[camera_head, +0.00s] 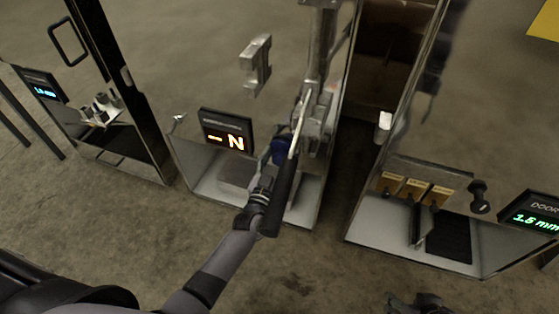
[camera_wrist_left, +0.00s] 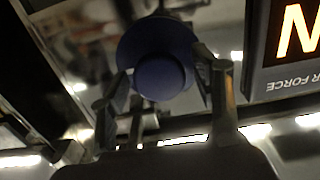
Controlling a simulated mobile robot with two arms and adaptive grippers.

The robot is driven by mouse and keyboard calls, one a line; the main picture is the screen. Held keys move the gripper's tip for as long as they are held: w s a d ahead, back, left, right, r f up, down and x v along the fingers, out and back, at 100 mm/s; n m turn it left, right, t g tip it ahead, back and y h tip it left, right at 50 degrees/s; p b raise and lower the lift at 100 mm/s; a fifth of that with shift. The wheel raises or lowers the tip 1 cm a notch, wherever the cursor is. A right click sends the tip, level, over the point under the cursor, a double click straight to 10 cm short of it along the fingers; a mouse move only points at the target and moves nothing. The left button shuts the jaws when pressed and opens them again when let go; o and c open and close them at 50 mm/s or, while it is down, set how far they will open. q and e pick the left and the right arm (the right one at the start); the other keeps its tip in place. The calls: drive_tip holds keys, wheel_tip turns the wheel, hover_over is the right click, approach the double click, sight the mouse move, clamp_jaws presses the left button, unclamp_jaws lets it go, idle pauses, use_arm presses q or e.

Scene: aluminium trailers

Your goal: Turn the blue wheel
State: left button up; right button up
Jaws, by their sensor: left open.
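The blue wheel (camera_wrist_left: 158,62) fills the upper middle of the left wrist view, round with a raised hub. In the head view only a small blue part of it (camera_head: 279,151) shows beside the N display. My left gripper (camera_wrist_left: 165,68) is open, with one finger on each side of the wheel in the left wrist view. I cannot tell whether the fingers touch it. In the head view the left gripper (camera_head: 272,172) reaches up to the wheel and is partly hidden by a dark bar. My right gripper (camera_head: 415,303) shows only partly at the bottom edge.
A display reading N (camera_head: 227,132) stands just left of the wheel, and a metal column (camera_head: 318,80) rises at its right. A right-hand trailer has tan labels (camera_head: 414,188) and a dark knob (camera_head: 479,194). Another trailer stands at left. Bare floor lies in front.

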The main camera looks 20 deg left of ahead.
use_arm(q)
drive_tip(key=shift+w, duration=0.15)
drive_tip(key=shift+c, duration=0.2)
drive_tip(key=c, duration=1.1)
